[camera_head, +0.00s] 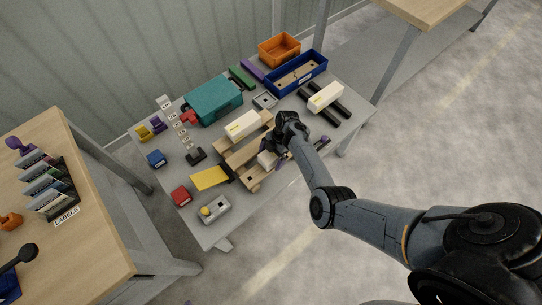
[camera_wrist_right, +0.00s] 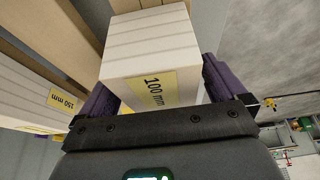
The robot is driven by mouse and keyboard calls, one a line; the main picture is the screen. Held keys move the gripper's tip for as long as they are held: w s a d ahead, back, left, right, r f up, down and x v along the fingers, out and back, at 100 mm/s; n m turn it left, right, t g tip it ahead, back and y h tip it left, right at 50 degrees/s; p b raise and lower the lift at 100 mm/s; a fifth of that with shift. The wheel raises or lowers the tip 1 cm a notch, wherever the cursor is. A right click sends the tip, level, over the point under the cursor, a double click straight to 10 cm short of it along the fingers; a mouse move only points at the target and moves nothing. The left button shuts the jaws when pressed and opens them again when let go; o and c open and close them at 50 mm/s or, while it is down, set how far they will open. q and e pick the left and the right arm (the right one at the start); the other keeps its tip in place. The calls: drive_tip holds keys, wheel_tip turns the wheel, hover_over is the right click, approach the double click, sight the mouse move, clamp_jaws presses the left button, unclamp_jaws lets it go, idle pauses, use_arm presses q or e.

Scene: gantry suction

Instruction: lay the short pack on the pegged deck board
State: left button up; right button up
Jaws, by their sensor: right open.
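The short pack (camera_wrist_right: 150,55), a white grooved block with a yellow "100 mm" label, sits between the purple fingers of my right gripper (camera_wrist_right: 158,88) in the wrist view. The jaws are open, one finger on each side of it. In the head view the pack (camera_head: 265,159) is partly hidden by my right gripper (camera_head: 279,160) at the front of the wooden slatted frame (camera_head: 240,155). A longer white pack (camera_head: 243,124) lies at its back; a "150 mm" label shows on a pack (camera_wrist_right: 40,100) in the wrist view. I cannot tell which wood is pegged. My left gripper is out of view.
A third white pack (camera_head: 326,96) lies across black rails at right. A teal box (camera_head: 213,101), a blue tray (camera_head: 297,73) and an orange bin (camera_head: 279,49) stand at the back. A yellow plate (camera_head: 210,178), red box (camera_head: 181,196) and grey holder (camera_head: 214,209) are at front left.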

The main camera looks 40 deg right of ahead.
drive_tip(key=p+v, duration=0.3)
drive_tip(key=v, duration=0.6)
drive_tip(key=shift+r+p, duration=0.15)
drive_tip(key=shift+p, duration=0.15)
drive_tip(key=shift+v, duration=0.8)
